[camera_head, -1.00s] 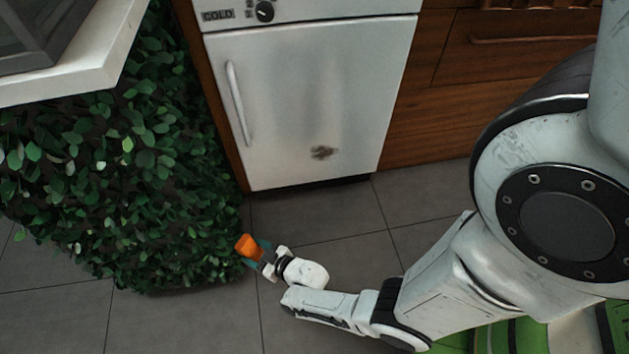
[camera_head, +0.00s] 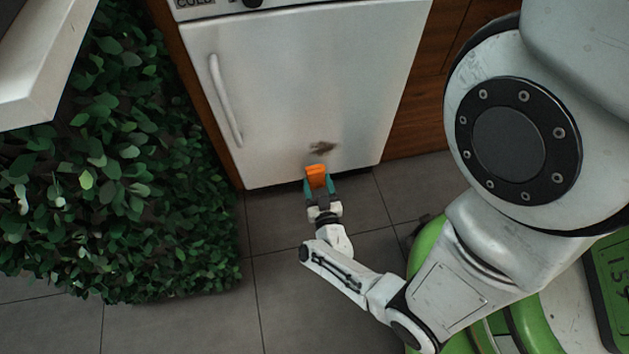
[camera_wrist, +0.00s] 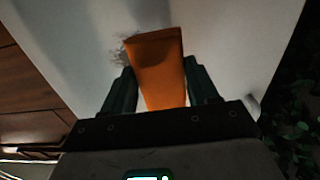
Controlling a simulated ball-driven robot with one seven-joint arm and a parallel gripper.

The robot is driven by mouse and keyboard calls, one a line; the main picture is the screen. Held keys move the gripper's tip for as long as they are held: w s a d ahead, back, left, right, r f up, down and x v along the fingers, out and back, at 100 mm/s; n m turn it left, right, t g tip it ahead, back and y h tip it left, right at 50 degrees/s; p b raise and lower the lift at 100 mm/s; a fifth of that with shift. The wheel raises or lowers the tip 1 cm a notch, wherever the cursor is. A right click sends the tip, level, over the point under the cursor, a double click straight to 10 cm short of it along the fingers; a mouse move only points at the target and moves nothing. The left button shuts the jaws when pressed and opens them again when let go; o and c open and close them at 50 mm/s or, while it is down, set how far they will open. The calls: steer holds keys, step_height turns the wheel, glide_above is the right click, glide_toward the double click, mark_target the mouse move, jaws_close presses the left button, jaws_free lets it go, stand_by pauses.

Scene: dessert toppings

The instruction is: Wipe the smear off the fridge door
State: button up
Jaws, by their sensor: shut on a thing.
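The white fridge door (camera_head: 290,90) has a dark brown smear (camera_head: 322,147) low on it, right of centre. My gripper (camera_head: 318,186) is shut on an orange block-like thing (camera_head: 316,173), held between its teal fingers. In the head view the orange thing is just below the smear, near the door's lower edge. In the wrist view the orange thing (camera_wrist: 157,70) covers part of the door (camera_wrist: 225,40), and some of the smear (camera_wrist: 121,52) shows at its left. I cannot tell whether the orange thing touches the door.
A leafy green hedge (camera_head: 130,170) stands left of the fridge. A vertical handle (camera_head: 225,100) runs along the door's left side. Brown wooden cabinets (camera_head: 425,105) are at the right. Grey tiled floor (camera_head: 200,325) lies open in front.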

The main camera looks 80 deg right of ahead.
mark_target(320, 152)
steer(key=shift+b+x, duration=0.45)
steer(key=shift+x, duration=2.45)
steer(key=shift+x, duration=0.85)
steer(key=shift+w, duration=0.1)
steer(key=shift+s+d+b, duration=0.2)
steer(key=shift+s+d, duration=0.1)
steer(key=shift+s, duration=0.55)
steer(key=shift+s+d+b, duration=0.15)
steer(key=shift+s+d, duration=0.15)
steer(key=shift+s, duration=0.5)
steer(key=shift+s+d+b, duration=0.35)
steer(key=shift+s+d, duration=0.15)
steer(key=shift+s, duration=0.55)
steer(key=shift+s+d+b, duration=0.3)
steer(key=shift+s+d, duration=0.2)
steer(key=shift+s, duration=0.55)
steer(key=shift+s+d+b, duration=0.35)
steer(key=shift+s+d, duration=0.15)
steer(key=shift+s, duration=0.55)
